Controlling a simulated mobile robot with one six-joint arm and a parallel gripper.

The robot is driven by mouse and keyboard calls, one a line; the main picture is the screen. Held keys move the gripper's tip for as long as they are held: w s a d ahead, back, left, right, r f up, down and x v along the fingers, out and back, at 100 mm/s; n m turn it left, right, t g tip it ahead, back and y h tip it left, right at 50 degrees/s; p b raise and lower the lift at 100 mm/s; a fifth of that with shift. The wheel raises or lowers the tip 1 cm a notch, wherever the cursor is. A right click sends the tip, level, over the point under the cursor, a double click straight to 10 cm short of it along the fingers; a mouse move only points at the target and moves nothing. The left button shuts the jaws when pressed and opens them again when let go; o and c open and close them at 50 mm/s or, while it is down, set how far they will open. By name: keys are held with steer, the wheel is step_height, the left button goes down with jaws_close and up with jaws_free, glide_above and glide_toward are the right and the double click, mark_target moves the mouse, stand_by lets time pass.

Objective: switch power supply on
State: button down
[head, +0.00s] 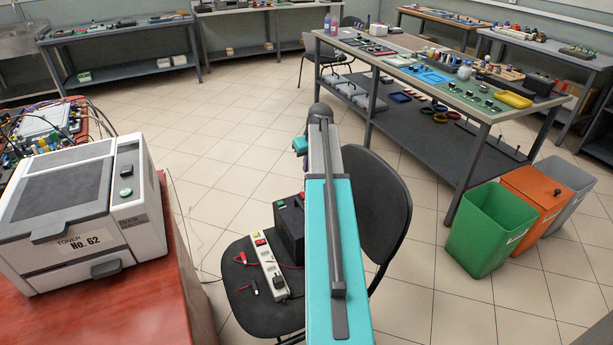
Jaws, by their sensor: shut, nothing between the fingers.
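A black box (290,230), which looks like the power supply, stands on the seat of a black chair in the head view. A small green patch (280,204) shows near its top edge; I cannot tell whether it is a switch or its position. My teal and grey arm covers the box's right side. A white power strip (269,264) with a red switch (260,241) lies on the seat, left of the box. My arm rises through the middle of the view, and a small teal part of it shows left of its top. My gripper's fingers are not visible.
The black chair (240,300) also carries red leads (242,259). A printer (80,210) stands on a red-brown table (140,310) at left. A workbench (480,115) and green (488,225), orange and grey bins stand right. Tiled floor between is clear.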

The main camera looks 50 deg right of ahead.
glide_above(304, 194)
step_height(304, 194, down, 11)
steer(key=shift+a+f+p, duration=0.15)
steer(key=shift+p, duration=0.3)
steer(key=shift+f, duration=0.9)
steer(key=shift+d, duration=0.2)
